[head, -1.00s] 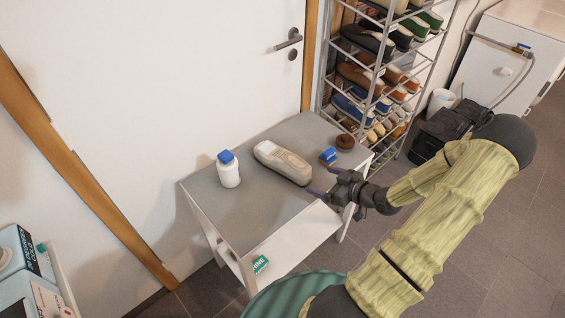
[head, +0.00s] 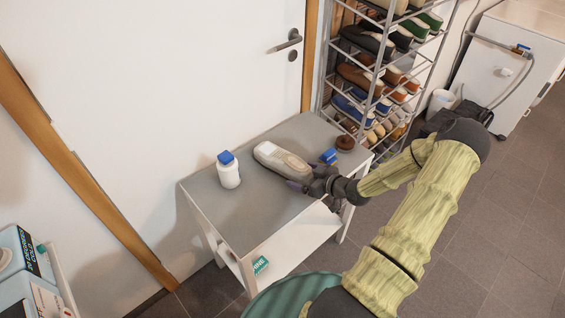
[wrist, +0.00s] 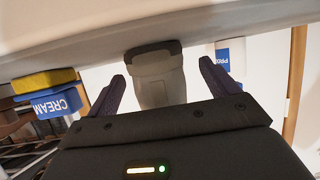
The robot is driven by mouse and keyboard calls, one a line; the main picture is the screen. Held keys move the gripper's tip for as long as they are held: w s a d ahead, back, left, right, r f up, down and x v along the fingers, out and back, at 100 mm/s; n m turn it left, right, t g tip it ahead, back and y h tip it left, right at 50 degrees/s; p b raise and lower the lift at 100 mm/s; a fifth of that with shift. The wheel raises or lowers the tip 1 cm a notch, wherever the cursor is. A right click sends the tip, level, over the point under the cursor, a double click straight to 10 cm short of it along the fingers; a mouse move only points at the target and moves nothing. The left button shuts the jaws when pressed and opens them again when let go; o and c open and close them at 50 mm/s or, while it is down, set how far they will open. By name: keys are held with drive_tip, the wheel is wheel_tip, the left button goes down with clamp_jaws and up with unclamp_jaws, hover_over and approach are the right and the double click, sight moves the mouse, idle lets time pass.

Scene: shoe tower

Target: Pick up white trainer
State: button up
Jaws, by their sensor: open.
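The white trainer (head: 282,158), off-white and grey, lies on the grey top of a small white table (head: 240,216). In the wrist view one end of the trainer (wrist: 157,78) sits between my two fingers. My gripper (head: 303,186) is at the trainer's near right end, low by the table top. In the wrist view my gripper (wrist: 163,88) is open, with a dark finger on each side of the trainer and a gap on both sides. The fingertips are partly hidden in the head view.
A white bottle with a blue cap (head: 228,170) stands left of the trainer. A blue box (head: 328,156) and a brown round thing (head: 345,142) sit to its right. A shoe rack (head: 380,85) stands behind. A door (head: 150,80) is close at the back left.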

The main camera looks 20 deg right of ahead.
drive_tip(key=x, duration=0.2)
drive_tip(key=shift+w+a+f, duration=0.1)
drive_tip(key=shift+w+f, duration=0.05)
drive_tip(key=shift+w, duration=0.1)
drive_tip(key=shift+c, duration=0.2)
drive_tip(key=c, duration=1.2)
wheel_tip(320, 180, up, 28)
drive_tip(key=p, duration=0.5)
